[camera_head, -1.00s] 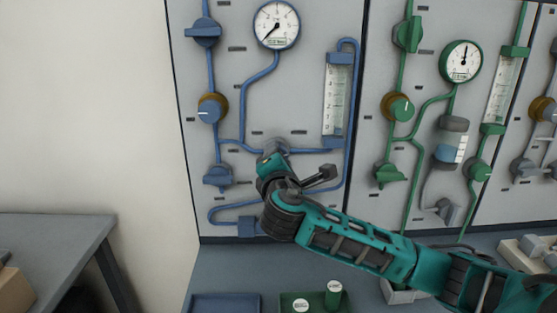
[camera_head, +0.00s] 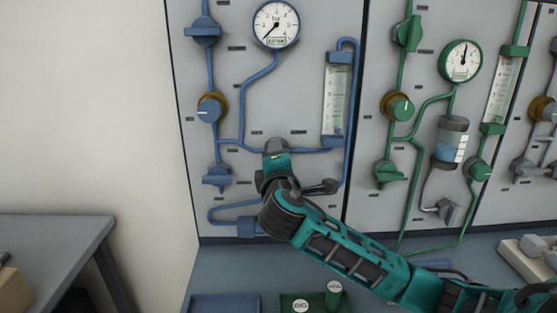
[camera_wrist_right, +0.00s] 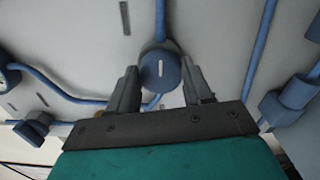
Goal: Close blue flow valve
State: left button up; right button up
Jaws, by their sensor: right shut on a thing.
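The blue flow valve is a round blue knob (camera_wrist_right: 160,72) with a short white mark, on a blue pipe against the grey panel. In the right wrist view the mark runs up and down, in line with the pipe above it. My right gripper (camera_wrist_right: 160,84) has one finger on each side of the knob and is shut on it. In the head view my right gripper (camera_head: 276,149) is at the panel below the blue gauge and hides the knob. My left gripper is not in view.
Another blue knob (camera_head: 211,108) on a brass ring and blue handles (camera_head: 206,31) sit left of my gripper. A blue-framed flow tube (camera_head: 335,98) stands to its right. Green piping (camera_head: 407,140) is farther right. Trays (camera_head: 224,303) lie on the bench below.

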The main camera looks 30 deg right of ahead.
jog(key=o, duration=1)
jog(key=shift+o, duration=0.2)
jog(key=v, duration=1.3)
jog(key=shift+p, duration=0.3)
